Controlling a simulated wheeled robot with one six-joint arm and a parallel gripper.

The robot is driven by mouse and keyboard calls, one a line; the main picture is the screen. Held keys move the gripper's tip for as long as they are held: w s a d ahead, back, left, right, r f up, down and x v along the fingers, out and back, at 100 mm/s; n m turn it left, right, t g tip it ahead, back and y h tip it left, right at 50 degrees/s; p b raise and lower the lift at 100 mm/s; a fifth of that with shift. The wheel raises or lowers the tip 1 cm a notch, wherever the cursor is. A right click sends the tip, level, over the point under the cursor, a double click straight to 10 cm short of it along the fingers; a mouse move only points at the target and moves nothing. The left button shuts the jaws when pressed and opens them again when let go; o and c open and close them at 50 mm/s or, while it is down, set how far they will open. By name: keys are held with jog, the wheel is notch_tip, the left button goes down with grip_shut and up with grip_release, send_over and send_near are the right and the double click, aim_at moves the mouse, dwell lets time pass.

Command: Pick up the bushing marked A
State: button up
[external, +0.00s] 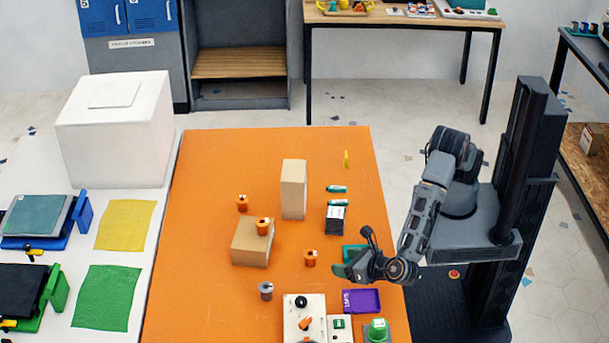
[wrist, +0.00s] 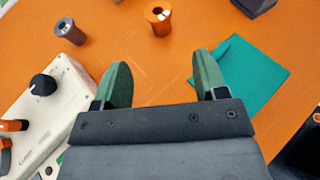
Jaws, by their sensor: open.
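Three orange bushings show in the external view: one at the back left (external: 242,203), one on top of a low cardboard box (external: 264,227), and one nearest my gripper (external: 311,259). A grey bushing (external: 266,291) stands to the front left. Their markings are too small to read. In the wrist view an orange bushing (wrist: 158,22) stands upright beyond my fingertips, with the grey bushing (wrist: 67,31) to its left. My gripper (wrist: 160,72) is open with nothing between its green fingers. In the external view my gripper (external: 347,269) is right of the nearest orange bushing, apart from it.
A teal mat (wrist: 248,70) lies beside my right finger. A white control panel (wrist: 50,100) with knobs is to the left.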

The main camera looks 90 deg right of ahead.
aim_at(316, 257)
jog(key=p+x, duration=0.1)
jog(key=x, duration=1.2)
jog(key=shift+w+f, duration=0.15)
jog(key=shift+f, duration=0.05)
jog(key=c, duration=0.9)
jog(key=shift+o, duration=0.2)
jog(key=shift+r, duration=0.1)
